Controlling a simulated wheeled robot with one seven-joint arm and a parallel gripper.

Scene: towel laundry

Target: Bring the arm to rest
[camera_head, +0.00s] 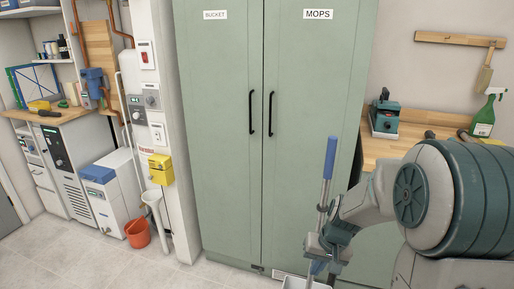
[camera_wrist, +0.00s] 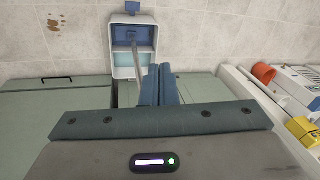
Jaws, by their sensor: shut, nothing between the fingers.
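My arm reaches in from the right in the head view and bends down in front of the green cabinet. My gripper (camera_head: 318,262) is low, close to a standing pole with a blue grip (camera_head: 331,157); whether they touch cannot be told. In the wrist view my gripper (camera_wrist: 160,72) shows its two teal fingers together, with nothing between them. Beyond them is a white and blue container (camera_wrist: 124,62) on the tiled floor, with a grey pole rising from it. In the head view only the top of this container (camera_head: 304,284) shows at the bottom edge.
The tall green cabinet (camera_head: 230,130), labelled BUCKET and MOPS, is closed behind my arm. A wooden worktop (camera_head: 385,150) with a teal device and green spray bottle (camera_head: 486,113) is at right. An orange bucket (camera_head: 137,233) stands at left. Tiled floor (camera_head: 95,265) is clear at front left.

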